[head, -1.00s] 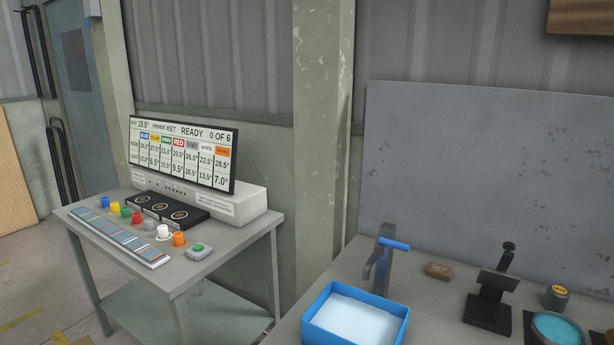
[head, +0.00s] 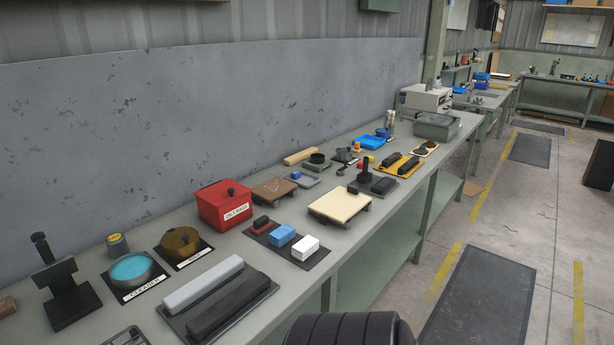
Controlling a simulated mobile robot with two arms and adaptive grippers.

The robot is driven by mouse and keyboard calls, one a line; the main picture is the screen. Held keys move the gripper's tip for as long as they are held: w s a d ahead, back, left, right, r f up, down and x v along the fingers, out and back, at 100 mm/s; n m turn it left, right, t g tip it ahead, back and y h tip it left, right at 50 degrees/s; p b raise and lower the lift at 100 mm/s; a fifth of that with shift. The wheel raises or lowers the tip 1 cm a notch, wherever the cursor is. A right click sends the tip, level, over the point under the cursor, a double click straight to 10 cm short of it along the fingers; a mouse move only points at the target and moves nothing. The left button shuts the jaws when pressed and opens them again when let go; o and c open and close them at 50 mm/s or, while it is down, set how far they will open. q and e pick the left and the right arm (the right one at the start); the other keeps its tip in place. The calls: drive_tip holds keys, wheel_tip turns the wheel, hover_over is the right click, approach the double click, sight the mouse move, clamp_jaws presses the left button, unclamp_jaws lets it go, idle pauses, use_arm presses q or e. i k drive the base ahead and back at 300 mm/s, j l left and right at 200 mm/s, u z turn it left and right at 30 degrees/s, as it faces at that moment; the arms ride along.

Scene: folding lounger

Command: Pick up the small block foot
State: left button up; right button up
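I cannot tell for sure which item is the small block foot. Small blocks lie on a dark mat (head: 270,247) in the middle of the bench: a dark red block (head: 262,222), a blue block (head: 282,235) and a white block (head: 305,248). Other dark blocks (head: 383,186) lie farther along the bench, too small to make out well. Neither gripper shows in the head view. A black ribbed part of my own body is at the bottom centre.
The long bench carries a red box (head: 225,205), a cream board (head: 340,204), a teal cleaner bowl (head: 134,268), a brass-coloured pot (head: 181,243) and grey and black bars (head: 203,283). A grey panel stands behind. Open floor with dark mats (head: 480,302) lies right.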

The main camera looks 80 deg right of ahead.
sight(295, 175)
drive_tip(key=z, duration=2.4)
drive_tip(key=u, duration=2.25)
drive_tip(key=k+l+u, duration=0.1)
drive_tip(key=k+l, duration=0.15)
drive_tip(key=l, duration=0.3)
drive_tip(key=k+l+u, duration=0.1)
drive_tip(key=k+l, duration=0.15)
drive_tip(key=l, duration=0.3)
drive_tip(key=k+l+u, duration=0.15)
drive_tip(key=k+l, duration=0.15)
drive_tip(key=l, duration=0.25)
drive_tip(key=k+l+u, duration=0.1)
drive_tip(key=k+l, duration=0.2)
drive_tip(key=l, duration=0.15)
drive_tip(key=k+l+u, duration=0.1)
drive_tip(key=k+l, duration=0.25)
drive_tip(key=l, duration=0.15)
